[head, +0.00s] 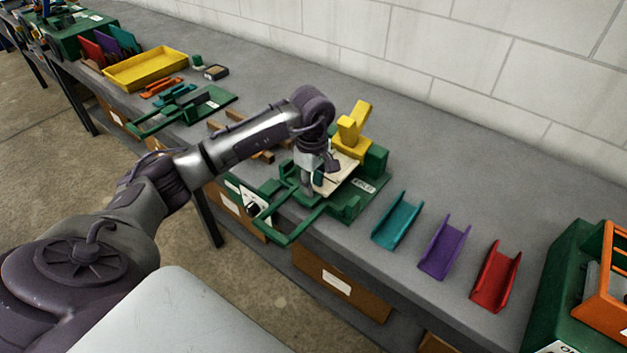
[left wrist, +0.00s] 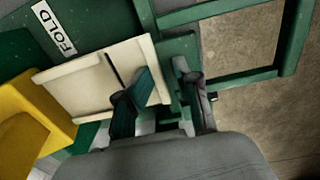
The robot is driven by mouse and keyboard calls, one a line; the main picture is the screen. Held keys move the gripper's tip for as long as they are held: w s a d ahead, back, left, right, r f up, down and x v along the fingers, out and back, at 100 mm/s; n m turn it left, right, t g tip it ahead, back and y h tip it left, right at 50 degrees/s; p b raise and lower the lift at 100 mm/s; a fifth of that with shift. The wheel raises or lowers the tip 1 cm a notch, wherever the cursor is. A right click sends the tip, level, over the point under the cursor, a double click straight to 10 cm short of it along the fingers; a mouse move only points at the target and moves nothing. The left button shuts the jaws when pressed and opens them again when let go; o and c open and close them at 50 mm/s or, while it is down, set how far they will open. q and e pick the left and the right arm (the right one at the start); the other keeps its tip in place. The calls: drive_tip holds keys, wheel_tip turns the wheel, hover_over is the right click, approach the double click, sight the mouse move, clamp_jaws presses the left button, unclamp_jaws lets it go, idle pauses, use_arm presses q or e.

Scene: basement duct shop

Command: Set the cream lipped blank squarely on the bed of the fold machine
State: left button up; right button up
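The fold machine (head: 372,163) is green with a FOLD label and a yellow clamp piece (head: 352,123). The cream lipped blank (head: 341,172) lies over its bed, partly hidden by my left gripper in the head view. In the left wrist view the blank (left wrist: 85,84) shows a raised lip and a dark line across it. My left gripper (left wrist: 160,72) is open at the blank's right edge there. One finger is over the blank and the other is just past its edge. I cannot tell whether the blank sits fully square. My right gripper is not in view.
Teal (head: 396,220), purple (head: 443,247) and red (head: 496,276) channels lie right of the machine. A green-and-orange machine (head: 570,290) stands far right. Left are another green frame tool (head: 203,103) and a yellow tray (head: 146,68). The bench behind is clear to the wall.

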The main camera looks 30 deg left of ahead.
use_arm(q)
drive_tip(key=shift+s+d+f, duration=0.1)
drive_tip(key=shift+s+f, duration=0.1)
drive_tip(key=shift+f, duration=0.25)
drive_tip(key=shift+r, duration=0.3)
drive_tip(key=shift+w+r+p, duration=0.1)
drive_tip(key=shift+r+p, duration=0.3)
drive_tip(key=shift+p, duration=0.3)
wheel_tip(320, 180, up, 12)
drive_tip(key=b, duration=0.3)
drive_tip(key=shift+r, duration=0.15)
drive_tip(key=shift+w, duration=0.1)
